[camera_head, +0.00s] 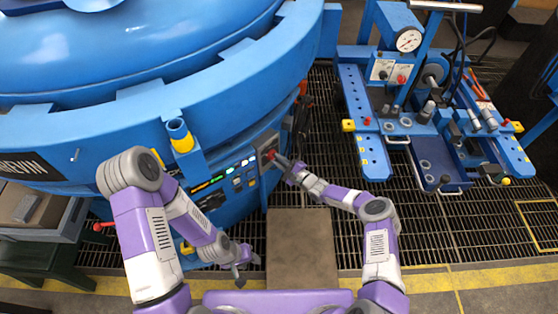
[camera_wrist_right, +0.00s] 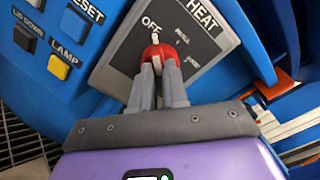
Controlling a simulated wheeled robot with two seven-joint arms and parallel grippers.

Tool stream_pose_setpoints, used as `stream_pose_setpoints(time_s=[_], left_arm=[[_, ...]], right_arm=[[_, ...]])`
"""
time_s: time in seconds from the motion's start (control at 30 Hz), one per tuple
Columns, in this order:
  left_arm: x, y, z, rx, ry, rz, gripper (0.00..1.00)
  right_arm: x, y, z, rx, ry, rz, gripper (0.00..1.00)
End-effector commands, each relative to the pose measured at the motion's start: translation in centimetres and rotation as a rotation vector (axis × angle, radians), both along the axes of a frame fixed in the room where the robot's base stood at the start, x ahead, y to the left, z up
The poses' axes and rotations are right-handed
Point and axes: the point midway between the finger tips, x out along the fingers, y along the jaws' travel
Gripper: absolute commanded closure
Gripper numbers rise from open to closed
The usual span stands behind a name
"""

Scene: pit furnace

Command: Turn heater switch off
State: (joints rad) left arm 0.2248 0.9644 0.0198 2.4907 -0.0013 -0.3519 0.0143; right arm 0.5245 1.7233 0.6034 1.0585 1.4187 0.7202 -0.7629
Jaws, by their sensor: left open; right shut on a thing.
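The heater switch (camera_wrist_right: 158,54) is a red rotary knob on a grey plate (camera_wrist_right: 205,25) marked HEAT and OFF in the right wrist view. Its white pointer is at the OFF label. My right gripper (camera_wrist_right: 160,68) is shut on the knob, one finger on each side. In the head view the switch plate (camera_head: 264,143) sits on the furnace's blue side, with my right gripper (camera_head: 275,158) against it. My left gripper (camera_head: 240,274) is open and empty, low near the floor grating, away from the panel.
Left of the switch plate are a yellow LAMP button (camera_wrist_right: 59,67), a blue RESET button (camera_wrist_right: 73,24) and a black LID DOWN button (camera_wrist_right: 25,37). The blue furnace (camera_head: 150,95) fills the upper left. A blue wheeled machine (camera_head: 420,100) stands at the right, with grating between.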

Motion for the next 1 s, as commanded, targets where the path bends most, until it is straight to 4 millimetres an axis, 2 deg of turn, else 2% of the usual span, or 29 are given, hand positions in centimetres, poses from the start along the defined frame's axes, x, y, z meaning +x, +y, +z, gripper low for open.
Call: stream_pose_setpoints(time_s=[0.17, 0.2, 0.33, 0.67, 1.0], left_arm=[[0.0, 0.0, 0.0, 0.0, 0.0, 0.0, 0.57], [0.0, 0.0, 0.0, 0.0, 0.0, 0.0, 0.57], [0.0, 0.0, 0.0, 0.0, 0.0, 0.0, 0.57], [0.0, 0.0, 0.2, 0.0, 0.0, 0.0, 0.57], [0.0, 0.0, 2.2, 0.0, 0.0, 0.0, 0.57]], right_arm=[[-0.1, -0.1, -0.2, -0.006, 0.0, 0.0, 1.0], [-0.1, -0.1, -0.2, -0.006, 0.0, 0.0, 0.8], [0.0, -0.1, -0.1, -0.005, 0.0, 0.0, 0.61], [-0.2, -0.4, 0.0, -0.002, 0.001, -0.001, 0.61], [-3.8, -4.2, 0.1, -0.002, 0.002, -0.002, 0.61]])
